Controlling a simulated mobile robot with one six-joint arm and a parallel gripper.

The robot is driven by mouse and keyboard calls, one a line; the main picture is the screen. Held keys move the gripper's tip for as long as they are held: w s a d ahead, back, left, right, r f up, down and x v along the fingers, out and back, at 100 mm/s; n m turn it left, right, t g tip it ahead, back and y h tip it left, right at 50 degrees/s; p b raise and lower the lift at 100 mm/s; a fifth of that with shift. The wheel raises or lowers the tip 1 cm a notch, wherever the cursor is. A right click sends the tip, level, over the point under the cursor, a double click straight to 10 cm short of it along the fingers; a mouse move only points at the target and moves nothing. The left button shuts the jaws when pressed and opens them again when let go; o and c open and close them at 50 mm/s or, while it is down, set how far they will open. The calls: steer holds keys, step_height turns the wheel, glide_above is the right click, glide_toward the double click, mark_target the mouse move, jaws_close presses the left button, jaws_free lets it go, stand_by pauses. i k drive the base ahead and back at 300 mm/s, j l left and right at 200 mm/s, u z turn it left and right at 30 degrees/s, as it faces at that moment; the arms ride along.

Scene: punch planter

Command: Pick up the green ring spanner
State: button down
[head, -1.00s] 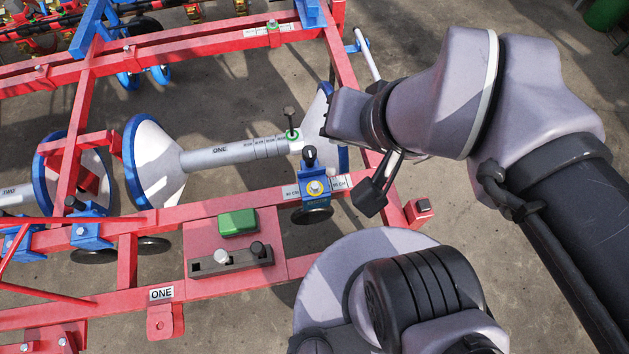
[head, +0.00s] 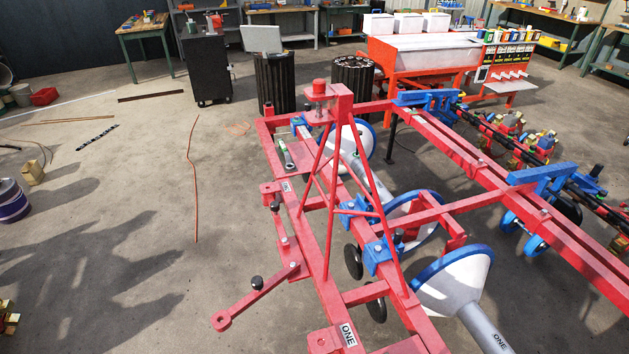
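A small green and grey elongated tool (head: 285,153), which looks like the green ring spanner, lies on a plate at the far left part of the red planter frame (head: 327,250). It is small in the view, so its ring ends are not clear. My gripper and arm are not in view.
White cones with blue rims (head: 452,280) sit within the frame. A red A-shaped mast (head: 343,105) rises from it. A red arm (head: 255,297) juts out to the left. Two black drums (head: 275,82) and a black cabinet (head: 206,68) stand behind. The left floor is mostly open.

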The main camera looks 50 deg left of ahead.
mark_target(281, 144)
steer(key=u, duration=2)
steer(key=i+j+u, duration=0.3)
steer(key=j+u, duration=0.2)
steer(key=j, duration=0.2)
steer(key=i+j+u, duration=0.5)
steer(key=j, duration=0.15)
steer(key=i+j+u, duration=0.5)
steer(key=i+l+z, duration=0.2)
steer(key=i+z, duration=0.8)
steer(key=i+j+z, duration=0.2)
steer(key=i+z, duration=0.3)
steer(key=i+j+z, duration=0.5)
steer(key=i+l+z, duration=0.6)
steer(key=i, duration=0.35)
steer(key=i+z, duration=0.3)
steer(key=i, duration=0.2)
steer(key=i+l+u, duration=0.2)
steer(key=i+l, duration=0.2)
